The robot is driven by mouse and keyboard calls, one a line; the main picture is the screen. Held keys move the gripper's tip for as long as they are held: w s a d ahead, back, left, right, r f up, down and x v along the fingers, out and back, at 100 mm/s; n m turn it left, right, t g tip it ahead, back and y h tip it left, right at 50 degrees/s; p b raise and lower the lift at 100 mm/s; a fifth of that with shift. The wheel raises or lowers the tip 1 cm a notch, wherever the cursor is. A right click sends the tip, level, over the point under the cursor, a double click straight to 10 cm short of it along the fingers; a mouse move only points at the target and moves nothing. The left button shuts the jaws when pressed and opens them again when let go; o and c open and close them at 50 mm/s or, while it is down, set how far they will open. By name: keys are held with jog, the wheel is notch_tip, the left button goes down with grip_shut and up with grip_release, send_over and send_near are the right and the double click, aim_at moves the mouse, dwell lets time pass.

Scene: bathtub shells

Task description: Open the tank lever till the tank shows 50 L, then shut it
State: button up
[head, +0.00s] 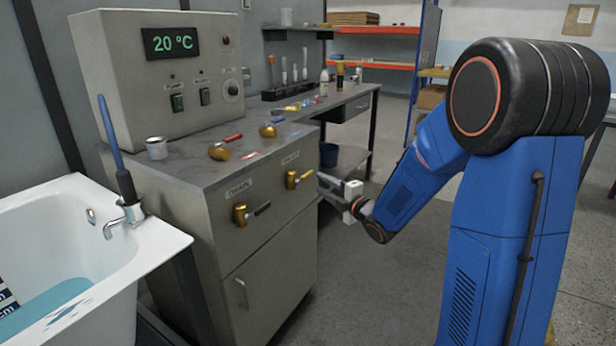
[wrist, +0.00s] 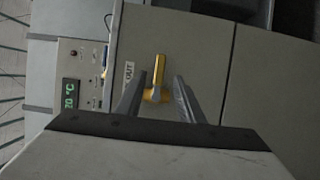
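Two brass valve levers sit on the cabinet front: a left one with a grey handle (head: 241,214) and a right one (head: 292,180) with a yellow handle. Their labels are too small to read surely in the head view. My gripper (head: 322,183) is open, in front of the cabinet near the right lever. In the wrist view my gripper (wrist: 158,88) has its fingers apart either side of a brass lever (wrist: 158,72), with a label partly reading "OUT" beside it; I cannot tell whether they touch it. The display (head: 172,43) reads 20 °C. I see no litre reading.
A white bathtub (head: 165,240) with some blue water stands left. A bench (head: 350,96) with tubes stands behind. Floor in front is clear.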

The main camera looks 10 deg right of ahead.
aim_at(309, 176)
jog(key=x, duration=0.9)
grip_shut()
